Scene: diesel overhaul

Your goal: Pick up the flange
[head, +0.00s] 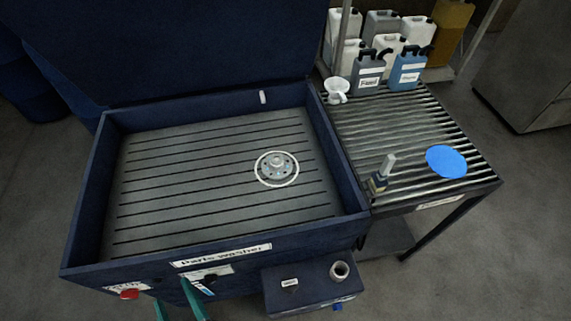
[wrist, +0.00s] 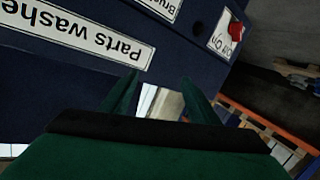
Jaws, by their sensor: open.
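The flange (head: 277,168) is a round grey metal disc with a raised hub, a pale rim and several bolt holes. It lies flat on the slatted floor of the blue parts washer (head: 85,215), right of centre, in the head view. My gripper (head: 179,292) shows as two green fingers at the bottom edge of the head view, outside the washer's front wall and apart from the flange. In the wrist view my gripper (wrist: 160,85) is open and empty, facing the washer's labelled front panel. The flange is not in the wrist view.
The washer's front wall (head: 220,248) stands between my gripper and the flange. A control box (head: 312,288) juts out at the front. On the right, a slatted rack table (head: 400,130) holds a blue disc (head: 446,162), a brush-like tool (head: 382,176), a white funnel (head: 337,90) and jugs (head: 368,72).

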